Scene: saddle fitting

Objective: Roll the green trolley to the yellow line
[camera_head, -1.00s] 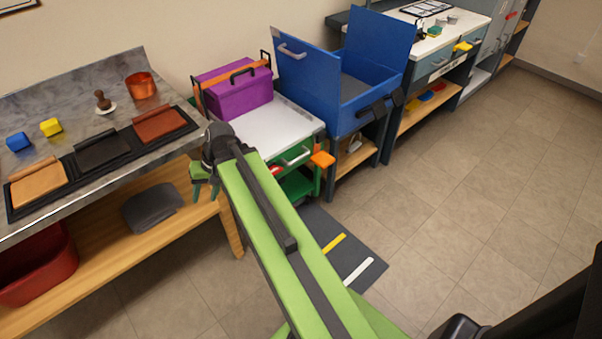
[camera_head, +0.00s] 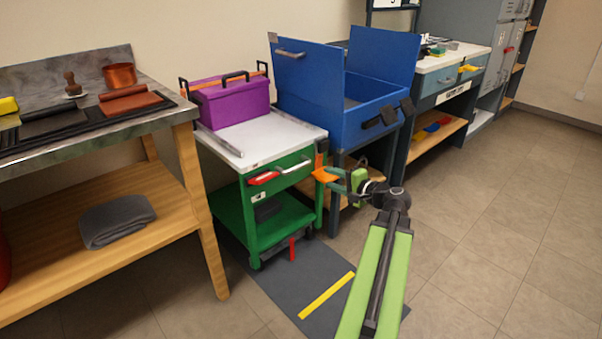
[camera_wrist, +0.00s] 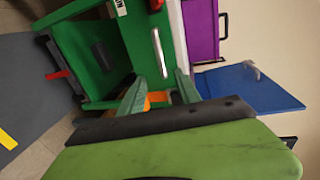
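The green trolley (camera_head: 252,222) with a white top stands between the wooden bench and the blue box in the head view. Its green side also shows in the wrist view (camera_wrist: 85,50). An orange handle (camera_head: 325,174) sticks out at its front right corner. My gripper (camera_head: 345,180) is at this handle. In the wrist view my fingers (camera_wrist: 160,88) are apart, with orange (camera_wrist: 157,98) between them and gaps beside it; contact is unclear. The yellow line (camera_head: 327,296) lies on the dark floor mat, in front of the trolley; part of it shows in the wrist view (camera_wrist: 7,139).
A purple toolbox (camera_head: 232,101) sits on the trolley top. A red pedal-like part (camera_head: 292,248) is low at its front. The wooden bench (camera_head: 120,245) stands close on the left, the blue box (camera_head: 365,125) on the right. Open tiled floor (camera_head: 490,220) lies at right.

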